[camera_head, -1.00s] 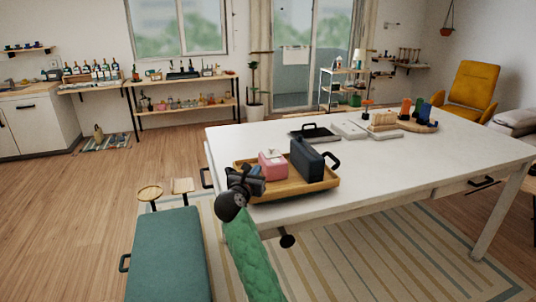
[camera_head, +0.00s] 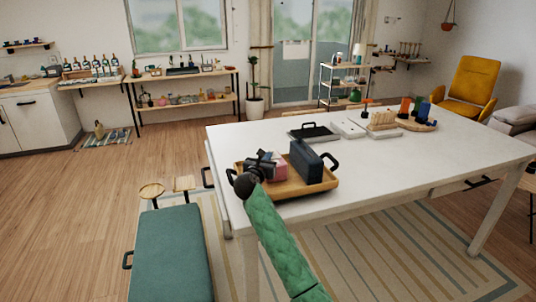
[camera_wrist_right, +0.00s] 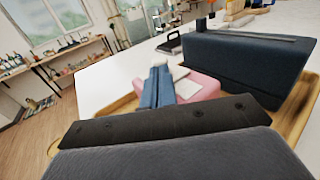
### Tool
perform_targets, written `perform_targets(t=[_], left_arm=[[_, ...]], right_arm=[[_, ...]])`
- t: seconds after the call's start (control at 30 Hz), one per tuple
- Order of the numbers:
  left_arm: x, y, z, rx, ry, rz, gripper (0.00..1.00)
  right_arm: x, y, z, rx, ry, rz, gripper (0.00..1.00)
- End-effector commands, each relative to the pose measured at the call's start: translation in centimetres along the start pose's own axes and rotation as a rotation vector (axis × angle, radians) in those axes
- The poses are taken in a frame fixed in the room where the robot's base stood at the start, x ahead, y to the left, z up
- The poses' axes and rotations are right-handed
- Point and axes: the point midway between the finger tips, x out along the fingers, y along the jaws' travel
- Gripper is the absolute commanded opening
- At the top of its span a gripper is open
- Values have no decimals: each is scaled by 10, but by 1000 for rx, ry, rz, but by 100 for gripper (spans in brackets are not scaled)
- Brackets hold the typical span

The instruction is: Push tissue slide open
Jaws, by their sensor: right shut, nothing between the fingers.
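The pink tissue box (camera_head: 281,172) sits on a wooden tray (camera_head: 327,185) on the white table. In the right wrist view the pink box (camera_wrist_right: 203,88) has a pale panel on its top. My right gripper (camera_head: 262,160) is shut and empty, over the near left part of the pink box, partly hiding it. In the right wrist view its closed fingers (camera_wrist_right: 158,88) overlap the box's left side; I cannot tell whether they touch it. My left gripper is not in view.
A black-handled tray (camera_head: 314,132) and a wooden rack (camera_head: 383,121) lie farther back. The table's right side (camera_head: 430,155) is clear. A green bench (camera_head: 168,255) stands at left.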

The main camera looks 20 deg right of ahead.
Motion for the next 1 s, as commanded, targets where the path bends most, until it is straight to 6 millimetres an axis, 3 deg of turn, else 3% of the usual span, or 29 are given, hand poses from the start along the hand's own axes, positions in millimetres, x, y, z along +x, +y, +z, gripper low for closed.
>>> perform_targets(t=[0.23,0.73,1.0], left_arm=[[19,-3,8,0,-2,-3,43],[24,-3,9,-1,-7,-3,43],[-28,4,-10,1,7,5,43]], right_arm=[[11,0,0,-1,0,0,0],[15,2,-1,2,0,0,0],[31,9,-1,4,0,-1,0]])
